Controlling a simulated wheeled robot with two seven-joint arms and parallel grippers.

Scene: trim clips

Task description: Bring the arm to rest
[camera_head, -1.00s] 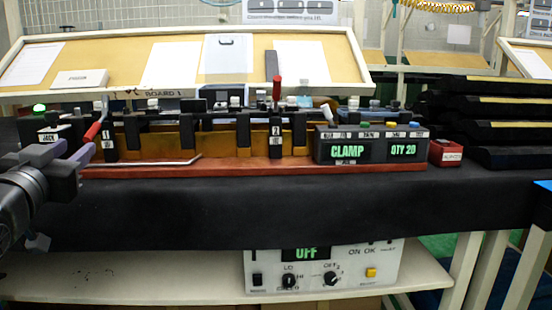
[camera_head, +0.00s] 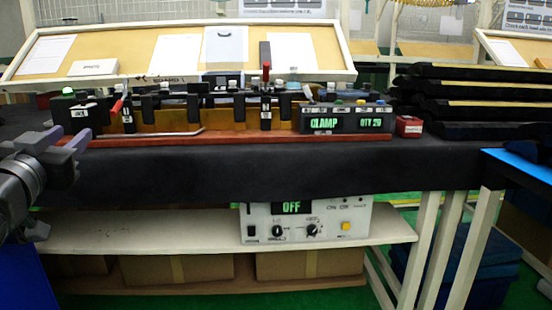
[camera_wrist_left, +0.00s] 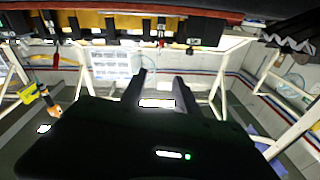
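My left gripper (camera_head: 68,143) is at the left edge of the head view, in front of the bench's near edge. Its two fingers stand apart with nothing between them. They also show apart in the left wrist view (camera_wrist_left: 160,92). The clip fixture (camera_head: 214,118) sits on a red-brown base board (camera_head: 240,137) on the black bench. A red-handled lever (camera_head: 117,106) on it stands beyond the gripper, apart from it. The fixture's display panel (camera_head: 345,121) reads CLAMP and QTY 20. My right gripper is in neither view.
A small red box (camera_head: 409,126) sits right of the panel, near stacked black trim pieces (camera_head: 470,100). A white control box (camera_head: 305,221) reading OFF stands on the shelf (camera_head: 150,232) below. A blue-topped table (camera_head: 520,165) is at the right. Space before the bench is clear.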

